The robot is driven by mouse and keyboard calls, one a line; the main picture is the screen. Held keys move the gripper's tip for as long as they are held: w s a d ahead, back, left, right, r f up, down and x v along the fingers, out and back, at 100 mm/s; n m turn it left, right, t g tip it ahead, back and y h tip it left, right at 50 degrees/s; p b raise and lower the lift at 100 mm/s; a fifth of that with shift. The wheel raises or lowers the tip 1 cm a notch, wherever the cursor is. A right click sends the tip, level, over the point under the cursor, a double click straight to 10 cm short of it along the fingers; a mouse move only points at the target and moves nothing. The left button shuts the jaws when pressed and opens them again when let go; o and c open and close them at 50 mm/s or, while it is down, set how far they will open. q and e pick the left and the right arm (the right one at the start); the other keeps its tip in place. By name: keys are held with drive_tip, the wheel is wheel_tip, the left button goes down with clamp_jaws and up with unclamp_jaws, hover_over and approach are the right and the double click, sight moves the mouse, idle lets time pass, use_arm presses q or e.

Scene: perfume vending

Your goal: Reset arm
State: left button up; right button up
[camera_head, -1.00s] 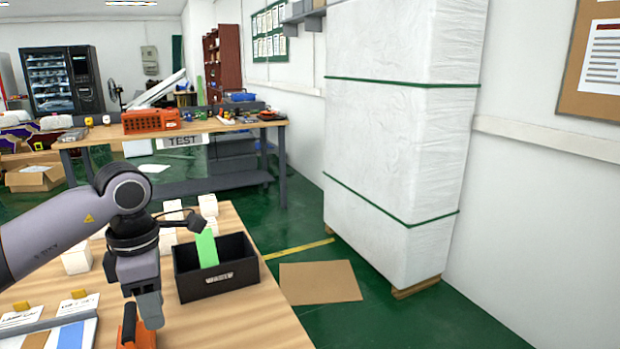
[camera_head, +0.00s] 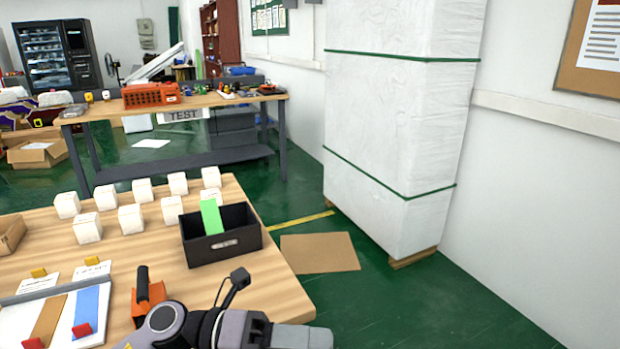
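My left arm (camera_head: 170,326) lies low along the bottom edge in the head view, its wrist turned to the right. The end of my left gripper (camera_head: 322,338) is at the bottom, just past the near table's right edge. It is partly cut off by the frame, and its finger opening cannot be made out. No object is seen in it. My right gripper is out of view.
On the near wooden table (camera_head: 230,290) are a black box (camera_head: 225,247) with a green card (camera_head: 212,217), several white cubes (camera_head: 131,219), an orange tool (camera_head: 150,297) close beside my arm, and a sample board (camera_head: 60,318). Green floor lies right.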

use_arm(q)
drive_tip(key=w+a+f+n+t+y, duration=0.2)
drive_tip(key=a+f+n+t+y, duration=0.3)
drive_tip(key=n+t, duration=0.75)
drive_tip(key=w+a+f+n+t+y, duration=0.1)
drive_tip(key=a+f+n+t+y, duration=0.45)
drive_tip(key=n, duration=1.15)
drive_tip(key=s+a+f+n+g+y, duration=0.2)
drive_tip(key=s+a+f+n, duration=0.3)
drive_tip(key=f, duration=0.3)
drive_tip(key=s+a+f+n+g+y+p, duration=0.1)
drive_tip(key=s+a+f+n+g+y, duration=0.2)
drive_tip(key=s+f, duration=0.5)
drive_tip(key=shift+a+f+n+g, duration=0.3)
drive_tip(key=shift+a+n, duration=0.6)
drive_tip(key=shift+n, duration=0.35)
drive_tip(key=shift+s+a+y, duration=0.1)
drive_tip(key=shift+y, duration=0.25)
